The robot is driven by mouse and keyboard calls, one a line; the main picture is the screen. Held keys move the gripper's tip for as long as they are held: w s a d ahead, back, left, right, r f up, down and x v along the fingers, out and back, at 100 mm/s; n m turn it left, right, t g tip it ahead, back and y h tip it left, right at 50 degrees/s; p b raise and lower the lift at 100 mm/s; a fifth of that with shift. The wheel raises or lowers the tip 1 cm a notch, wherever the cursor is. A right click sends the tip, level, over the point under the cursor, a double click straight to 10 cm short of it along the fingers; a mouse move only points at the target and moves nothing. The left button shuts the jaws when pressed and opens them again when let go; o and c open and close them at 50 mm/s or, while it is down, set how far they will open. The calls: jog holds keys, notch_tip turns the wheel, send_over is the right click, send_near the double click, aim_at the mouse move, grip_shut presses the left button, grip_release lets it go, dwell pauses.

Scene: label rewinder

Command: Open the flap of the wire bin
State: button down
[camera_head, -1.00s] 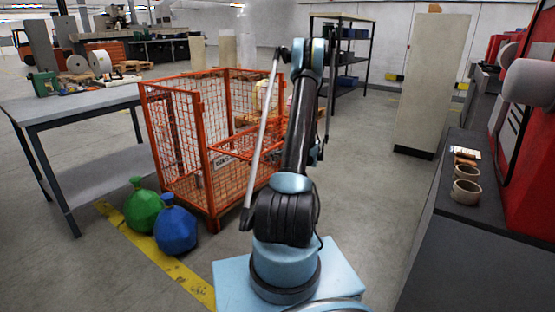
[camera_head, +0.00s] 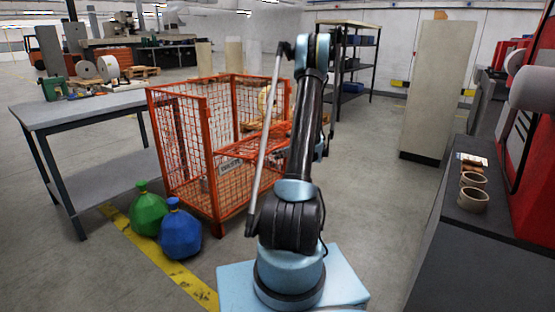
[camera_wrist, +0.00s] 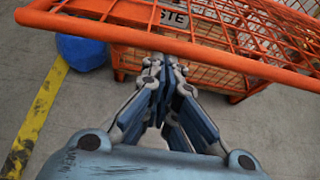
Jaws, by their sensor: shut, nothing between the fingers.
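The wire bin (camera_head: 217,196) is an orange mesh cage on the floor, left of my arm. Its flap (camera_head: 262,143) is a mesh panel on the front, tilted out from the upright and partly hidden by my arm. In the wrist view the flap's orange rail (camera_wrist: 110,33) crosses the top of the picture, its mesh running back toward the bin. My gripper (camera_wrist: 166,66) is shut and empty, its fingertips just below the rail in the picture. I cannot tell whether they touch it.
A green bag (camera_head: 149,212) and a blue bag (camera_head: 181,232) stand on the floor before the bin. A grey table (camera_head: 80,108) is at the left. A dark counter (camera_head: 440,245) with cardboard rings (camera_head: 473,199) is at the right. The floor between is clear.

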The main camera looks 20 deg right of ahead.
notch_tip(320, 180, up, 6)
jog(key=w+g+h, duration=0.1)
jog(key=shift+a+g, duration=0.3)
jog(key=shift+a, duration=0.1)
jog(key=shift+f, duration=0.1)
notch_tip(320, 180, down, 4)
jog(key=f+v, duration=0.1)
jog(key=v, duration=1)
jog(key=s+a+f, duration=0.5)
jog(key=f, duration=0.4)
jog(key=w+a+f, duration=0.2)
jog(key=w+a, duration=0.3)
jog(key=w, duration=0.1)
jog(key=shift+h, duration=0.3)
dwell(0.4)
dwell(0.3)
